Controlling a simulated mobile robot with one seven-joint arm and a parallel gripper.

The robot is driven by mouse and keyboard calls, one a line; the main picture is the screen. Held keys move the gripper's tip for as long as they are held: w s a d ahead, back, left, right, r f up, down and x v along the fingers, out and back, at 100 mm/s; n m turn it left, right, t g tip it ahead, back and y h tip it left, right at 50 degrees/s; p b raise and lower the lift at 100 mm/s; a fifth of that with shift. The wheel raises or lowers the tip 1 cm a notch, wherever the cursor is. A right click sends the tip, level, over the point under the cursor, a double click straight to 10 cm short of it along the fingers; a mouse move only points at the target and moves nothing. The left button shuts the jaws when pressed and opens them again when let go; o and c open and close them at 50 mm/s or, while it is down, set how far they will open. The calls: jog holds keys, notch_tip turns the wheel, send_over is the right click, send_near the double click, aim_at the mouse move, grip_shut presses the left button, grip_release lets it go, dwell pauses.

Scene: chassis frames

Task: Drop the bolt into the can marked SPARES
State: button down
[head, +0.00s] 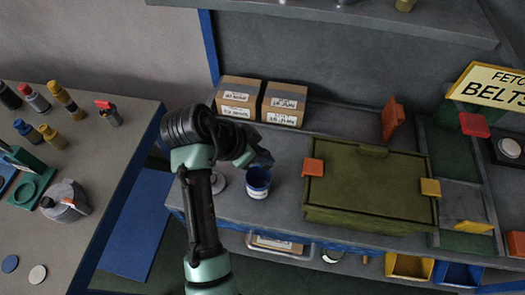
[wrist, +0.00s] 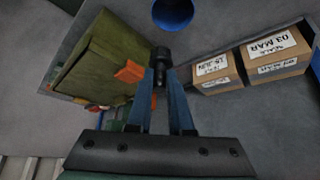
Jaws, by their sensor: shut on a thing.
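My gripper (wrist: 160,82) is shut on a dark bolt (wrist: 160,55), whose head sticks out past the fingertips in the wrist view. In the head view my gripper (head: 262,160) is just above and behind the rim of a blue can (head: 257,186); the bolt cannot be made out there. The can stands upright on the grey bench and has a white label too small to read. In the wrist view the can (wrist: 172,12) shows at the top edge, beyond the bolt and apart from it, partly cut off.
Two labelled cardboard boxes (head: 262,101) stand behind the can. A green case (head: 365,188) with orange and yellow parts lies to its right. A pale disc (head: 218,183) lies left of the can, partly behind my arm. A separate table (head: 100,175) with bottles is at left.

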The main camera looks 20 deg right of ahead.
notch_tip(320, 180, down, 3)
jog(key=shift+r+b, duration=0.15)
jog(key=shift+b, duration=0.6)
jog(key=c, duration=0.7)
grip_release()
jog(key=shift+c, duration=0.2)
jog(key=v, duration=1.3)
